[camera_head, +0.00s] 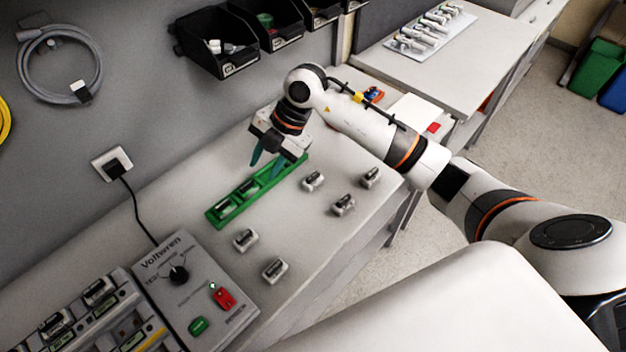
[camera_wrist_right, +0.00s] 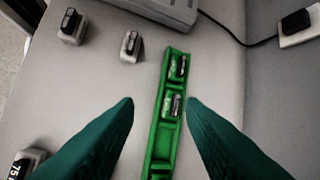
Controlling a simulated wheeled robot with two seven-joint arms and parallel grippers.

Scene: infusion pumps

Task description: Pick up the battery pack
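My right gripper (camera_head: 265,168) is open and empty above the far end of a narrow green tray (camera_head: 269,180). In the right wrist view its two green fingers (camera_wrist_right: 160,103) are spread, with the green tray (camera_wrist_right: 162,144) below and between them. Two small dark-topped packs sit in the tray's compartments, one near the fingertips (camera_wrist_right: 171,104) and one further along (camera_wrist_right: 179,67). Several similar grey-and-black packs stand loose on the table, such as this one (camera_head: 313,181) and this one (camera_head: 245,239). Which one is the task's battery pack I cannot tell. My left gripper is not in view.
A grey tester box (camera_head: 196,290) with a dial and red and green buttons stands at the lower left, beside a rack of packs (camera_head: 70,330). Black bins (camera_head: 217,42) hang on the wall. The table (camera_head: 303,235) is clear between the loose packs.

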